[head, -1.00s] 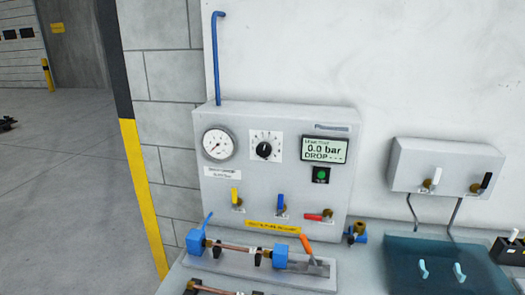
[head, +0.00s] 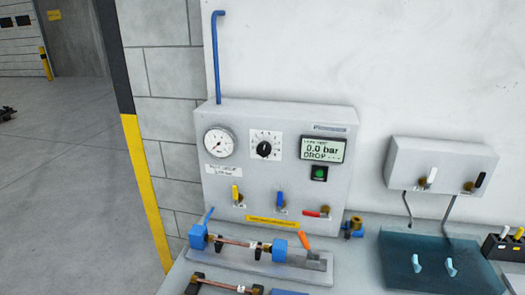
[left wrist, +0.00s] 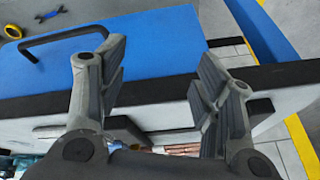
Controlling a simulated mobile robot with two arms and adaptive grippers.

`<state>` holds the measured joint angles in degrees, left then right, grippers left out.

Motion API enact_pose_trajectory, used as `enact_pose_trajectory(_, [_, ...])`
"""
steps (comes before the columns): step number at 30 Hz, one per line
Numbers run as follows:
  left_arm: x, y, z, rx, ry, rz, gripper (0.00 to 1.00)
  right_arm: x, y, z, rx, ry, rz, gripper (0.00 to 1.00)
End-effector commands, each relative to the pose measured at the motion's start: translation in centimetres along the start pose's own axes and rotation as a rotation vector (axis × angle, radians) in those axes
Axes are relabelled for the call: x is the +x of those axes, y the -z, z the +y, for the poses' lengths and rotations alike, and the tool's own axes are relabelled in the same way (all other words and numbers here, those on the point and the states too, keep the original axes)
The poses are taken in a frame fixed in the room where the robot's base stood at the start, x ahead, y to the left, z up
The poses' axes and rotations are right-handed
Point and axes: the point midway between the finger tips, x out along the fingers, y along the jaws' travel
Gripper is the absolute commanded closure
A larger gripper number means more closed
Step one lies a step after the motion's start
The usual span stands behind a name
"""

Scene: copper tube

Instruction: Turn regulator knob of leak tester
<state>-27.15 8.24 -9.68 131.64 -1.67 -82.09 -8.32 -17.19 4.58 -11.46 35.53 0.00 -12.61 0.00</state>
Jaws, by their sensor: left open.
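The leak tester (head: 218,195) is a light grey box against the white wall in the head view. Its black regulator knob (head: 264,149) sits on a white dial plate at the upper middle of the panel. Left of the knob is a round pressure gauge (head: 220,142); right of it a display (head: 323,150) reads 0.0 bar and DROP. No gripper shows in the head view. In the left wrist view, my left gripper (left wrist: 160,85) is open and empty, with its two fingers apart. The knob is not in that view. My right gripper is not in view.
Yellow, blue and red valve levers sit low on the panel. A clamp fixture (head: 265,262) with a copper tube stands in front. A grey wall box (head: 440,165) and a teal mat (head: 400,255) are to the right. A blue surface (left wrist: 150,60) with a black handle shows in the left wrist view.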

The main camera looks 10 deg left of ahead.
Motion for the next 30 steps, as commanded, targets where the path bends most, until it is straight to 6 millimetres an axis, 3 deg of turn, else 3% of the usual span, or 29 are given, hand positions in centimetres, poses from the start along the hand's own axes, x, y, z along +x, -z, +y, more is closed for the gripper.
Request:
enact_pose_trajectory(1, [-1.6, 0.7, -0.3, 0.013, 0.006, 0.016, 0.4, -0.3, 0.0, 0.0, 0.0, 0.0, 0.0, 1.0])
enact_pose_trajectory(3, [-2.8, 3.0, -1.0, 0.114, 0.035, 0.063, 0.4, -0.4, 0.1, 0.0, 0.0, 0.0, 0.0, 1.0])
enact_pose_trajectory(11, [-2.5, 12.2, -3.4, 0.6, 0.211, 0.214, 0.4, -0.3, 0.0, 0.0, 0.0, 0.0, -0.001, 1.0])
enact_pose_trajectory(17, [-4.4, 22.1, -6.0, 1.119, 0.494, 0.294, 0.4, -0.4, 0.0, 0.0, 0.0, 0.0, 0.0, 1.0])
enact_pose_trajectory(24, [-9.8, 34.2, -9.4, 1.779, 0.996, 0.191, 0.4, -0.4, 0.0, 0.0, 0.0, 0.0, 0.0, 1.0])
enact_pose_trajectory(30, [-14.9, 41.3, -11.7, 2.169, 1.387, -0.078, 0.4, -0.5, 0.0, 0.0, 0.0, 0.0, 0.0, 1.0])
